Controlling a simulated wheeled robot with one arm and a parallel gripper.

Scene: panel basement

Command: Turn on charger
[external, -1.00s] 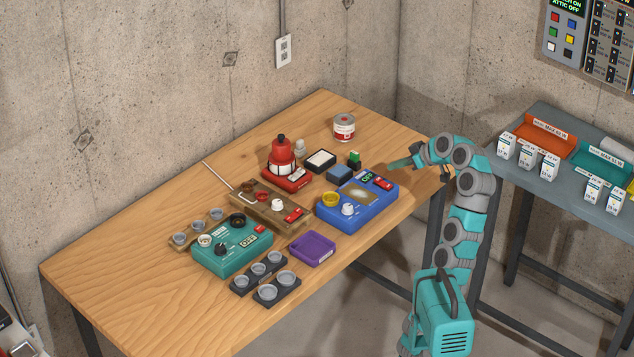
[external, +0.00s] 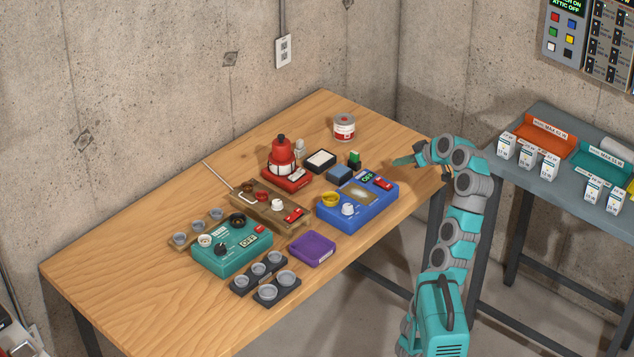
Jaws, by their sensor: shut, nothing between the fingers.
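I cannot tell from the labels which device is the charger.
A purple tray (external: 313,249) and dark cup holders lie in front. The table's left part is clear.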

